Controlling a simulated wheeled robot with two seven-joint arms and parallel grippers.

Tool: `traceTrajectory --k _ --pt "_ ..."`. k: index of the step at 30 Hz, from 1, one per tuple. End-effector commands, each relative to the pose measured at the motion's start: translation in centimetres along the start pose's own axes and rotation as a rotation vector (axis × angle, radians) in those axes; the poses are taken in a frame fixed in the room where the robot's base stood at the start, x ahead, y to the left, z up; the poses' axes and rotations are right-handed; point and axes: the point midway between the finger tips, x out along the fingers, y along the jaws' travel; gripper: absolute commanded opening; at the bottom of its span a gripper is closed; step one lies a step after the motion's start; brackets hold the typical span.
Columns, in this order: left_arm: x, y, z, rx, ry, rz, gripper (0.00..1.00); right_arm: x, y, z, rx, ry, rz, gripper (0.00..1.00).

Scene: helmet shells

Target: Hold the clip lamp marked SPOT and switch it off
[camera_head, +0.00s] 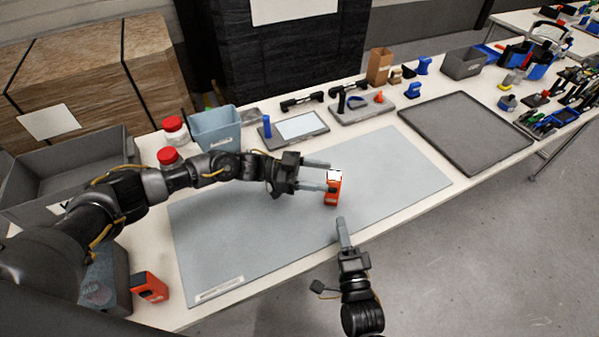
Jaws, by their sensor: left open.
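A small orange object with a white top and dark markings (333,194), possibly the clip lamp, stands on the grey mat near its front edge. Any SPOT lettering is too small to read. My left gripper (327,177) is open, its two fingers pointing right at the orange object's upper part. The fingertips are at its left side; I cannot tell whether they touch it. My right gripper (341,226) is at the table's front edge, below the orange object and apart from it. Its fingers are seen edge-on, so their opening is hidden.
A second orange and dark object (149,287) stands at the table's front left; its label is unreadable. The grey mat (230,235) is mostly clear. Behind it are a tablet-like panel (301,125), a blue-grey bin (215,127) and red-lidded jars (175,129). A dark tray (465,132) lies right.

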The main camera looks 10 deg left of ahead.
Motion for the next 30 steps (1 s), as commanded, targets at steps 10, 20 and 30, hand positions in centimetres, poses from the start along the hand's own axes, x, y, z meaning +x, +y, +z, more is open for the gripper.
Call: traceTrajectory --k 10,20,30 --pt "3.8 0.0 0.0 0.0 -0.001 0.0 0.56 0.0 0.0 0.0 0.0 0.0 0.0 0.36" --pt "4.1 0.0 0.0 0.0 -0.001 -0.001 0.56 0.0 0.0 0.0 0.0 0.0 0.0 0.36" --pt "4.1 0.0 0.0 0.0 -0.001 -0.001 0.13 0.0 0.0 0.0 0.0 0.0 0.0 0.36"
